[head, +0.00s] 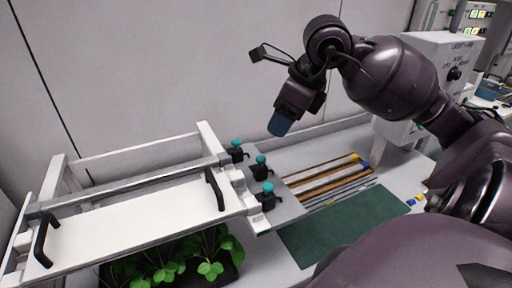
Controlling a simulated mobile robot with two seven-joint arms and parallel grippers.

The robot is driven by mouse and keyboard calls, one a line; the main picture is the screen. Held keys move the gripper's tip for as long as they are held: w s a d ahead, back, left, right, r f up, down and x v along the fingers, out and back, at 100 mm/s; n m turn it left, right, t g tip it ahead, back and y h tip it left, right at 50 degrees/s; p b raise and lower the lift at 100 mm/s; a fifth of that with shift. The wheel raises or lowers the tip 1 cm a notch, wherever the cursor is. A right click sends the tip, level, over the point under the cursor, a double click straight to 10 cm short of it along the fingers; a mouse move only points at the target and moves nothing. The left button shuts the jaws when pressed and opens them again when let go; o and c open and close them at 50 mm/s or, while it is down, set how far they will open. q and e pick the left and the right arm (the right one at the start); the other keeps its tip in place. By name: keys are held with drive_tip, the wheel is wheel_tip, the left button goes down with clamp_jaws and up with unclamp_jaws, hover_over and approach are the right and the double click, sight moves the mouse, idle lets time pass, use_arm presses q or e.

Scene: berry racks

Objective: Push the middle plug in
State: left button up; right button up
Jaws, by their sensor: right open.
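Three black plugs with teal knobs stand in a row at the right end of the white rack in the head view. The middle plug (261,162) lies between the far plug (236,146) and the near plug (268,189). How deep each plug sits cannot be told. My right gripper (279,123) is open, hangs down above and to the right of the middle plug, and appears apart from it. Its fingertips look blue-grey, and no object shows in it. My left gripper is not in view.
The white rack (140,222) with black handles stands at the left, over green plants (190,258). Several rods (330,182) and a green mat (340,228) lie right of the plugs. A white control box (440,60) stands at the back right, with a wall behind.

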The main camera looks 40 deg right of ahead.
sight(261, 157)
drive_tip(key=x, duration=1)
drive_tip(key=shift+s+a+f+p, duration=0.1)
drive_tip(key=shift+p, duration=0.25)
clamp_jaws()
